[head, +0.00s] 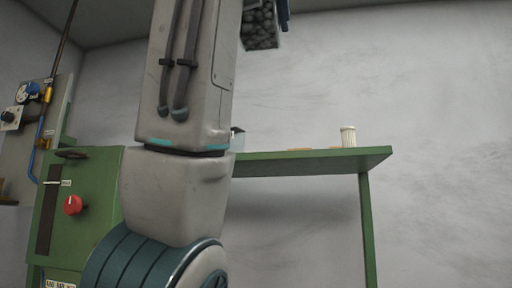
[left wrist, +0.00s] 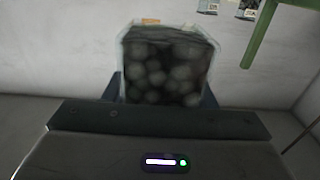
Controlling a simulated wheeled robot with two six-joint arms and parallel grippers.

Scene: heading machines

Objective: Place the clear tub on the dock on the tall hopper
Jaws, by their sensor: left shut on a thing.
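The clear tub (head: 260,28) is high up at the top edge of the head view, filled with dark rounded pieces and partly cut off. In the left wrist view the clear tub (left wrist: 168,70) is straight ahead, slightly blurred, with a small orange-tan patch at its rim. My left gripper (left wrist: 162,92) is shut on it, with a dark blue finger at each side. One dark blue finger part also shows beside the tub in the head view. My right gripper is not in view. I cannot make out a dock or the tall hopper for certain.
My arm hides the middle of the head view. A green shelf (head: 310,162) holds a white ribbed cup (head: 348,137) and flat orange pieces. A green machine (head: 100,185) with a red knob (head: 73,205) stands left. A panel (head: 45,115) is behind it. The right side is open.

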